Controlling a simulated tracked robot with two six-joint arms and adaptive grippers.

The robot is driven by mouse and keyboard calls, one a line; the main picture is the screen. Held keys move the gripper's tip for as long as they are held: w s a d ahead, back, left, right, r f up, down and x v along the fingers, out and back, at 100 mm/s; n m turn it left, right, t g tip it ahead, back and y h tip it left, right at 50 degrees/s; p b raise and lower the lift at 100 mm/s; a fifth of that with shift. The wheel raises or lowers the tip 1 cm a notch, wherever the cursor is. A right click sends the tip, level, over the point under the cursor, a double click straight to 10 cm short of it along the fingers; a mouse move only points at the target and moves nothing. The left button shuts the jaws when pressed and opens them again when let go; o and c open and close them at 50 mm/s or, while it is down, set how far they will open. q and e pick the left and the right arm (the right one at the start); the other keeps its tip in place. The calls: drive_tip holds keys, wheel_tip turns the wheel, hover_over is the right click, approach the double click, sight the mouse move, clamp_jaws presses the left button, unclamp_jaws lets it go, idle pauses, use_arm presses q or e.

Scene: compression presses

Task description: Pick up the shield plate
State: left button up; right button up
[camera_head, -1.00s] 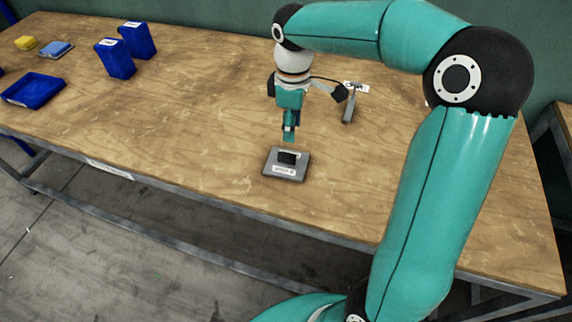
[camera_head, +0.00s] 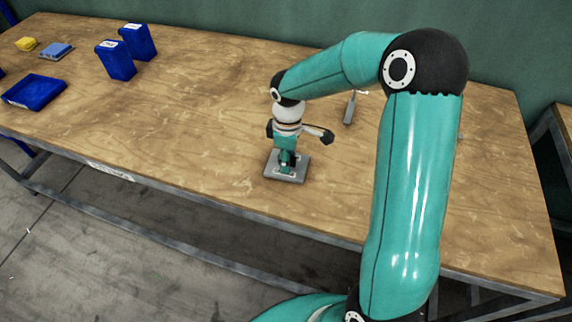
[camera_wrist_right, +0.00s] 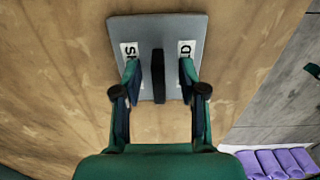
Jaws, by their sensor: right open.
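The shield plate (camera_head: 301,168) is a flat grey square lying on the wooden table, below my right gripper in the head view. My right gripper (camera_head: 285,169) points down over the plate. In the wrist view its open fingers (camera_wrist_right: 160,75) stand on either side of the dark block, with gaps between. My left gripper is not in view.
A small grey upright device (camera_head: 349,107) stands behind the plate to the right. Purple rounded items (camera_wrist_right: 275,163) show in the wrist view. Table around the plate is clear.

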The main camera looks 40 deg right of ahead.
clamp_jaws()
drive_tip(key=shift+r, duration=0.2)
idle(0.5)
